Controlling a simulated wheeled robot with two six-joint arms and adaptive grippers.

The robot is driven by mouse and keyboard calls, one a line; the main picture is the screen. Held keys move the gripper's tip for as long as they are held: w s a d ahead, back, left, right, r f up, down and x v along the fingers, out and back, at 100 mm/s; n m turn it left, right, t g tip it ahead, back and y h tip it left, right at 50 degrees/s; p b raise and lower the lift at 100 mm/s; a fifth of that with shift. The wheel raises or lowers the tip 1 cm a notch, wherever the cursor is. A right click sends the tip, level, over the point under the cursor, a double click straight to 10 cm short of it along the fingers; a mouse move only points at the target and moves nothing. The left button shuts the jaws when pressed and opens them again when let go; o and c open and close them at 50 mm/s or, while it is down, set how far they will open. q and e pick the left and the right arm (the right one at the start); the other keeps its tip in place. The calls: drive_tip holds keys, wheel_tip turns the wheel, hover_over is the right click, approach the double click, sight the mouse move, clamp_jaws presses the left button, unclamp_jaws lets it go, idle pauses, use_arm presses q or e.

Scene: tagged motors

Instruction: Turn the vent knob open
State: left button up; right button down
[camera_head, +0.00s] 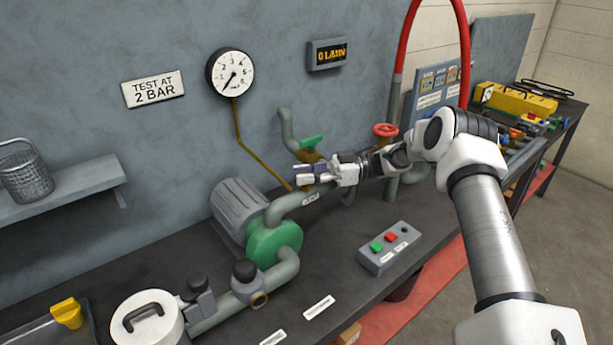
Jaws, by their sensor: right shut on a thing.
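My right gripper (310,174) reaches in from the right and is level above the grey pipe behind the green pump (276,240). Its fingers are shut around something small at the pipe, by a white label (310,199). That thing is mostly hidden by the fingers, and it seems to be the vent knob; how far it is turned cannot be told. A green valve handle (312,142) stands just behind and above the fingers. The round gauge (230,72) on the wall has its needle pointing down and to the left. My left gripper is not in view.
A red handwheel (385,130) stands on a pipe right of the gripper. A button box (389,248) with green and red buttons sits on the dark bench (350,285). A white-lidded pot (147,317) and black-topped fittings (245,271) are at the front left.

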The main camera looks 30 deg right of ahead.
drive_tip(key=shift+a+f, duration=0.1)
drive_tip(key=shift+f, duration=0.1)
drive_tip(key=c, duration=1.1)
unclamp_jaws()
drive_tip(key=shift+o, duration=1.2)
drive_tip(key=shift+w+a, duration=0.1)
drive_tip(key=shift+a, duration=0.05)
drive_tip(key=shift+r, duration=0.1)
drive_tip(key=v, duration=1.2)
